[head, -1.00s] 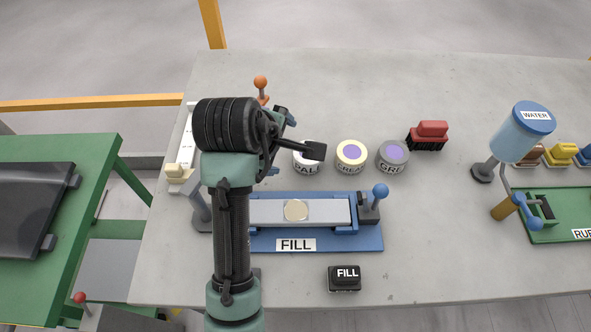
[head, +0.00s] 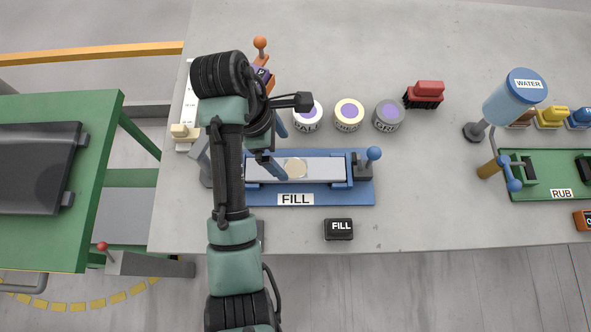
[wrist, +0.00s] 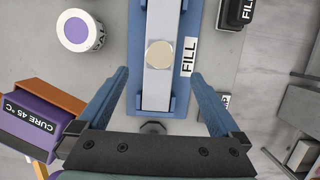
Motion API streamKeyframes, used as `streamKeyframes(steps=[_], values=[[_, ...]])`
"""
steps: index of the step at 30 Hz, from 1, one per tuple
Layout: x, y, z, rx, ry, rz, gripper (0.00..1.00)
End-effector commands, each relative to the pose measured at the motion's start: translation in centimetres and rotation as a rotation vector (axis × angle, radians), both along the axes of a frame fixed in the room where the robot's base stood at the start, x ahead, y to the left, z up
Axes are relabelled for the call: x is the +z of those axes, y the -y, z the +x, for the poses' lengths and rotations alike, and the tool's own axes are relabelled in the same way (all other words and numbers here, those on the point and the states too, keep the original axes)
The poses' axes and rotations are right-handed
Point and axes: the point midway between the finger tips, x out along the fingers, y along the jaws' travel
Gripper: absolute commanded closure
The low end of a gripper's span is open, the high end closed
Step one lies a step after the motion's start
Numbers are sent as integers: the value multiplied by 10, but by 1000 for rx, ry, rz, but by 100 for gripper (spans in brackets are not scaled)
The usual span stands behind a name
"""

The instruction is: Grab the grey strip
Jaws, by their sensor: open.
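The grey strip (head: 325,171) lies flat in the blue FILL fixture (head: 300,199), with a round cream patch (head: 296,168) on its top. My arm hides the strip's left end in the head view. In the wrist view the strip (wrist: 155,95) runs up and down, with the cream patch (wrist: 160,54) on it. My gripper (wrist: 160,76) is open, one blue finger on either side of the strip and apart from it. In the head view my gripper (head: 276,148) is over the left part of the fixture. Its height above the strip is hard to tell.
Several round tubs (head: 348,115) stand behind the fixture. A blue-knobbed lever (head: 373,155) rises at its right end. A black FILL button (head: 338,229) sits in front. A purple CURE device (wrist: 35,120) is near my gripper. A WATER bottle (head: 515,97) stands right.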

Motion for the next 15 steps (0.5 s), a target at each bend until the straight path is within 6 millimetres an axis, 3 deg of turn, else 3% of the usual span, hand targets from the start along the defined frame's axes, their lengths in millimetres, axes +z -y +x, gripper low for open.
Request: streamKeyframes(steps=[3, 10, 15], values=[[-25, 6, 0, 0, 0, 0, 0], [-40, 12, -1, 1, -1, 1, 0], [-65, 21, -1, 1, -1, 0, 0]])
